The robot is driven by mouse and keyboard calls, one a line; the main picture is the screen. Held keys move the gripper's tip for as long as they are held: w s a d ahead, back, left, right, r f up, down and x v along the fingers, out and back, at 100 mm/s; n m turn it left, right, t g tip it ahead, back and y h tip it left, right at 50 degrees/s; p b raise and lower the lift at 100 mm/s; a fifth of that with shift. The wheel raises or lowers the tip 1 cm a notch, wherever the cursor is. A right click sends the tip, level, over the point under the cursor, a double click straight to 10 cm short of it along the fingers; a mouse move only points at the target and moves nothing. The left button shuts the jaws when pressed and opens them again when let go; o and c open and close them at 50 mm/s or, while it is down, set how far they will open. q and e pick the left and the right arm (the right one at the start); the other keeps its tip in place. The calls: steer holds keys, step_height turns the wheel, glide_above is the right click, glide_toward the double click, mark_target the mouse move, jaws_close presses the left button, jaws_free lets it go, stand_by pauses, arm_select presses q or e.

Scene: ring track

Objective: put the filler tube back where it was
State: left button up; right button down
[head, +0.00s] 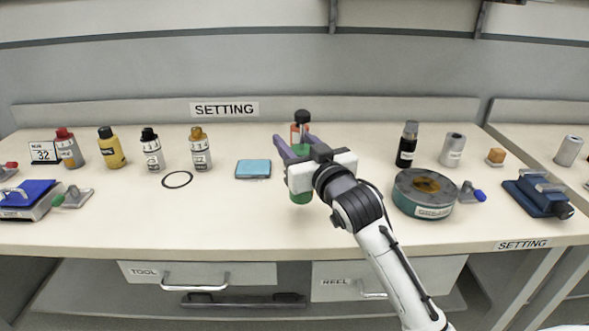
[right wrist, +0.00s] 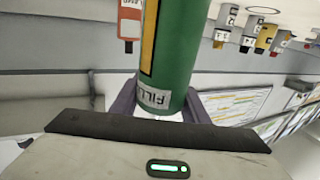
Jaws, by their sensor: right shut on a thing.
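The filler tube (head: 301,197) is green, and its lower end shows below my right gripper in the head view. In the right wrist view the tube (right wrist: 178,50) has a yellow stripe and a white label reading "FILL", partly cut off. My right gripper (head: 293,150) is shut on the tube, with its purple fingers on either side. The tube looks upright near the middle of the bench; I cannot tell if its bottom touches the top. My left gripper is not in view.
An orange bottle (right wrist: 130,20) stands behind the tube. A blue pad (head: 253,169) and black ring (head: 177,180) lie to the left, with several bottles beyond. A round green tin (head: 424,208) and black bottle (head: 407,146) stand right. The bench front by the tube is clear.

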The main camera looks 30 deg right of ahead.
step_height(320, 180, down, 4)
steer(key=shift+f+b, duration=0.1)
steer(key=shift+b, duration=0.3)
steer(key=c, duration=1)
jaws_free()
steer(key=shift+f, duration=0.15)
steer(key=s, duration=0.4)
steer(key=s+a, duration=0.1)
steer(key=s, duration=0.3)
steer(key=s+a, duration=0.1)
steer(key=s, duration=0.3)
